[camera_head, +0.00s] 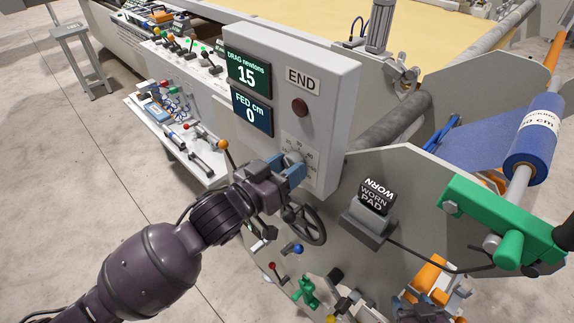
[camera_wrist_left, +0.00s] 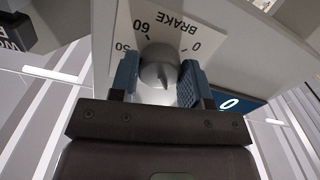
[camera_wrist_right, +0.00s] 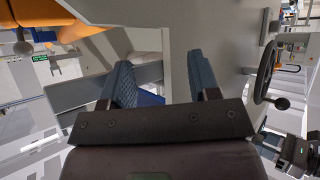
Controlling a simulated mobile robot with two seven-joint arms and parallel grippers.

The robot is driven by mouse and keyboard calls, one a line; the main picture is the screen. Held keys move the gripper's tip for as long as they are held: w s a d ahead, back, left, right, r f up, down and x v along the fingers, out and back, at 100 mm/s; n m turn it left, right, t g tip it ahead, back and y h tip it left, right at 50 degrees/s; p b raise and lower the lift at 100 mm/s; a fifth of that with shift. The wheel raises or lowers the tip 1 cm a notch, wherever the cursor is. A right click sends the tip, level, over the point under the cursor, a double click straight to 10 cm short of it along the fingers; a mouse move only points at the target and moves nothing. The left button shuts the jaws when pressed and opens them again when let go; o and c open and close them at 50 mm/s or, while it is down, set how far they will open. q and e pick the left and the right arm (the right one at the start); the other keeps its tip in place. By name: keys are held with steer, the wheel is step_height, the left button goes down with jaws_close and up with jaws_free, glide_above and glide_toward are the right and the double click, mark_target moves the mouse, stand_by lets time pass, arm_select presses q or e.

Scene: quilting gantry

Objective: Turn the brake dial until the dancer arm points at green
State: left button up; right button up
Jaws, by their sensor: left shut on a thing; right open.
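The brake dial (camera_wrist_left: 160,72) is a silver knob on a white BRAKE scale plate (camera_wrist_left: 122,30) in the left wrist view; 0, 50 and 60 are legible. My left gripper (camera_wrist_left: 160,88) is shut on the dial, one blue pad on each side. In the head view the left gripper (camera_head: 285,172) covers part of the dial (camera_head: 291,158) at the control box's lower edge. My right gripper (camera_wrist_right: 163,82) is open with nothing between its pads; its arm shows at the bottom of the head view. I cannot identify the dancer arm or its green mark for sure.
The control box (camera_head: 330,60) reads DRAG 15 newtons and FED 0 cm, with a dark red END lamp (camera_head: 300,107). A handwheel (camera_head: 308,225) hangs below the left gripper. A worn pad block (camera_head: 372,205), a green bracket (camera_head: 480,220) and a blue roll (camera_head: 535,135) lie to the right.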

arm_select(q)
steer(key=shift+r+m+p, duration=0.1)
steer(key=shift+m+p, duration=0.55)
steer(key=shift+m, duration=0.35)
steer(key=shift+m+p, duration=0.3)
steer(key=shift+m, duration=1.8)
arm_select(e)
steer(key=shift+s+r, duration=0.35)
steer(key=shift+s, duration=0.25)
steer(key=shift+r, duration=0.1)
arm_select(q)
steer(key=o, duration=0.9)
steer(key=shift+o, duration=0.2)
steer(key=shift+a, duration=0.15)
